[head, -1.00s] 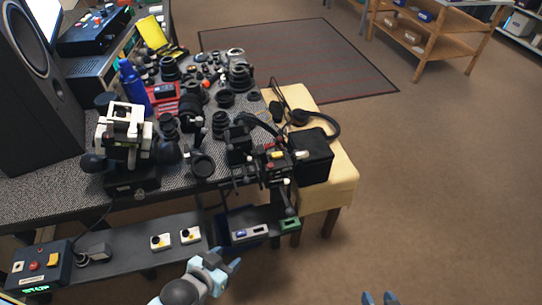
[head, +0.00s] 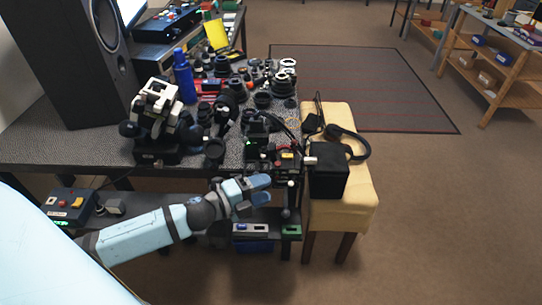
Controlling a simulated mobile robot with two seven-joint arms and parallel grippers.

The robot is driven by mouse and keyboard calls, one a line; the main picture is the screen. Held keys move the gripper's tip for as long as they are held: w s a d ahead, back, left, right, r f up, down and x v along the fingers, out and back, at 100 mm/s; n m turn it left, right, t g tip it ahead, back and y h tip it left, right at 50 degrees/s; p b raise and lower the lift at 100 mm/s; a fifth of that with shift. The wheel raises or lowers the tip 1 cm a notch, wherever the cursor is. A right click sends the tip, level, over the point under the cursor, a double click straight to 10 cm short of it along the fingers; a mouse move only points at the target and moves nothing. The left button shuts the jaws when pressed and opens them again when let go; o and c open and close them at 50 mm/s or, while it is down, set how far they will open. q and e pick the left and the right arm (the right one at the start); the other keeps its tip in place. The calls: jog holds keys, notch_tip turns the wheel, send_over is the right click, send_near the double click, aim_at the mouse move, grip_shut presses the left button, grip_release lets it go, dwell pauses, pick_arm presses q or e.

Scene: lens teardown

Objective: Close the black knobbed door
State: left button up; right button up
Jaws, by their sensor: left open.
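My left arm comes in from the left, and my left gripper (head: 264,190) is open with nothing seen between its fingers. It is at the front edge of the dark speckled table (head: 60,150), just below a cluttered black device (head: 286,163) with small red and yellow parts. A dark round knob (head: 286,213) hangs below that device, a little right of and below the fingers. I cannot make out a door panel clearly or tell how far it is open. My right gripper is out of view.
A black box (head: 328,172) and headphones (head: 350,143) sit on a yellow-topped stool (head: 362,205) at the right. Several lenses, a blue bottle (head: 183,76) and a large speaker (head: 75,60) crowd the table. A lower shelf holds a control box (head: 70,206).

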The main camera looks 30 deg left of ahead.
pick_arm(q)
jog(key=w+a+r+m+g+h+b, duration=0.25)
jog(key=a+r+m+g, duration=0.25)
jog(key=m, duration=1)
jog(key=m+g+y+b, duration=0.1)
jog(key=m+g+y, duration=0.3)
jog(key=m, duration=0.7)
send_near(269, 152)
jog(key=w+d+f+b, duration=0.1)
jog(key=w+d+f, duration=0.1)
jog(key=w+f, duration=0.2)
notch_tip(269, 152, down, 3)
jog(key=shift+w+d+r+t+y, duration=0.2)
jog(key=shift+w+d+t+y, duration=0.1)
jog(key=shift+t+y, duration=0.1)
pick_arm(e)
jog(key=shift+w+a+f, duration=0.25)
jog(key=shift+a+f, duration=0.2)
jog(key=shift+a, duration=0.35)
pick_arm(q)
jog(key=c, duration=0.7)
jog(key=shift+r, duration=0.1)
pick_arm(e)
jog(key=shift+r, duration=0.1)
